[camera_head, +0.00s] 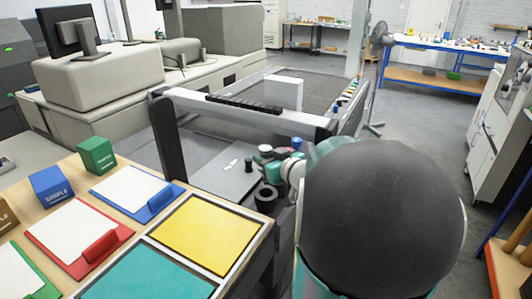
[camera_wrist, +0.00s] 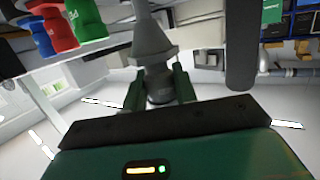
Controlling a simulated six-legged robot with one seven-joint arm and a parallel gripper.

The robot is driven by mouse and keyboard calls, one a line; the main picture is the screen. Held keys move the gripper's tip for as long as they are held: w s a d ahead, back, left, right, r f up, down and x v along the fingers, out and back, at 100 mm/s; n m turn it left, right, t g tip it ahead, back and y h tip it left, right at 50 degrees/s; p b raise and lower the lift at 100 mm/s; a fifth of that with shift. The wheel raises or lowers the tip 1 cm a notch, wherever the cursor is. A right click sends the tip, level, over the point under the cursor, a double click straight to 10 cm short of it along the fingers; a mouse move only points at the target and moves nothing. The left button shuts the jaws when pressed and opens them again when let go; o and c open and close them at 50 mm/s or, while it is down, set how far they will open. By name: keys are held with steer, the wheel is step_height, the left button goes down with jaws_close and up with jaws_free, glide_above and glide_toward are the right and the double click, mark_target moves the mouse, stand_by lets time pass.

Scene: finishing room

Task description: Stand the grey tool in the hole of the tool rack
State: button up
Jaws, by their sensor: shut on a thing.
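In the wrist view, my gripper (camera_wrist: 158,92) has its two green fingers on either side of the grey tool (camera_wrist: 158,48). It is shut on the tool's dark, narrower end. The tool flares into a wide grey cone beyond the fingers, and a thinner part reaches the top of the picture. In the head view, the large dark rounded link of my arm covers the lower right, and I cannot make out the gripper or the tool there. I cannot pick out the tool rack with its hole for sure in either view.
The wooden table (camera_head: 260,232) at lower left bears a yellow panel (camera_head: 205,235), a teal panel (camera_head: 150,275), clipboards, a blue box (camera_head: 50,187) and a green box (camera_head: 96,155). A machine with a white crossbar (camera_head: 240,110) stands behind. Open floor (camera_head: 425,130) lies at right.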

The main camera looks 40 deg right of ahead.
steer(key=shift+s+f, duration=0.1)
steer(key=shift+s, duration=0.05)
steer(key=shift+f, duration=0.1)
stand_by(0.3)
steer(key=shift+f, duration=1.35)
steer(key=shift+f, duration=0.1)
steer(key=shift+f, duration=0.6)
steer(key=shift+f, duration=0.15)
steer(key=shift+f, duration=0.35)
steer(key=shift+f, duration=0.3)
steer(key=shift+f, duration=0.7)
